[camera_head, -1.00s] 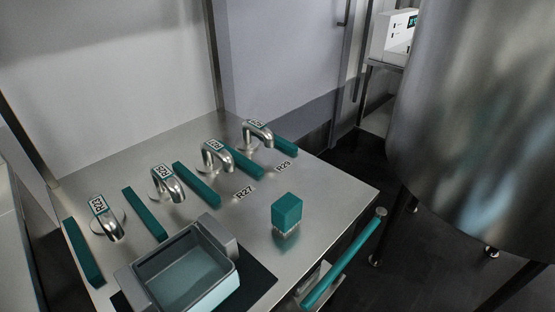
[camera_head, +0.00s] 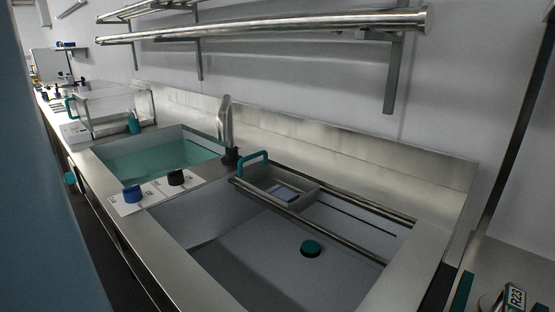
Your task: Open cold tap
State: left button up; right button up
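A blue knob (camera_head: 133,194) and a black knob (camera_head: 176,178) stand on a white plate on the rim between the two sink basins. Small marks on the plate are too small to read, so I cannot tell whether either knob is turned. A metal spout (camera_head: 224,118) with a dark base rises behind the basins. No stream of water shows from it. Neither of my grippers is in view.
The left basin (camera_head: 150,137) holds greenish liquid. The right basin (camera_head: 225,262) has rails, a grey tray with a green handle (camera_head: 252,162) and a green plug (camera_head: 310,248). A clear box (camera_head: 110,108) stands farther left. A shelf rail (camera_head: 270,34) hangs above.

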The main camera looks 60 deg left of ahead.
aim_at(133, 194)
jog(key=k+j+u, duration=0.15)
jog(key=u, duration=0.3)
jog(key=k+j+u, duration=0.1)
jog(key=j+u, duration=0.4)
jog(key=k+j+u, duration=0.3)
jog(key=j, duration=1.05)
jog(key=j+u, duration=0.25)
jog(key=j, duration=2.35)
